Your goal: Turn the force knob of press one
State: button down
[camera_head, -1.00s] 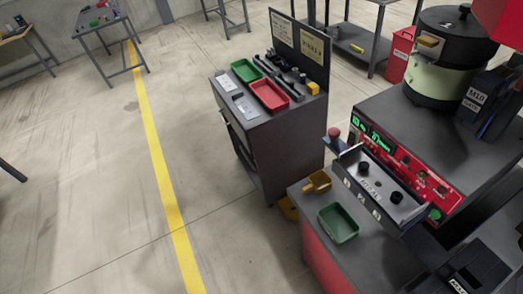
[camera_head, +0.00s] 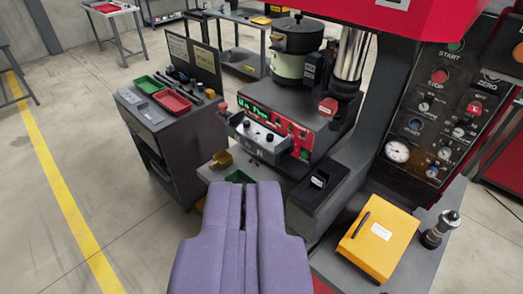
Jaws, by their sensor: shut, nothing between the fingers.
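A red and dark press (camera_head: 375,75) stands at the right. Its tilted black control panel (camera_head: 437,120) carries START, STOP and ZERO buttons, several small knobs, a red STOP button (camera_head: 440,76) and a round white gauge (camera_head: 397,150). Small knobs sit at the panel's middle (camera_head: 424,106) and right side (camera_head: 458,132). I cannot read which one is the force knob or whether this press is number one. My purple gripper (camera_head: 246,187) is at the bottom centre, shut and empty, well left of and below the panel and touching nothing visible.
A yellow box (camera_head: 378,237) and a small dark metal fitting (camera_head: 440,230) stand on the press bench. A black box (camera_head: 318,183) is just right of my gripper. A feeder (camera_head: 298,45) with a red control front is behind. Open floor (camera_head: 110,190) lies left.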

aim_at(459, 130)
jog(key=i+j, duration=2.45)
jog(key=k+j, duration=0.15)
jog(key=k, duration=0.25)
jog(key=l+z, duration=0.1)
jog(key=z, duration=1.95)
jog(key=i+l+z, duration=0.1)
jog(key=i+z, duration=0.35)
jog(key=k, duration=0.05)
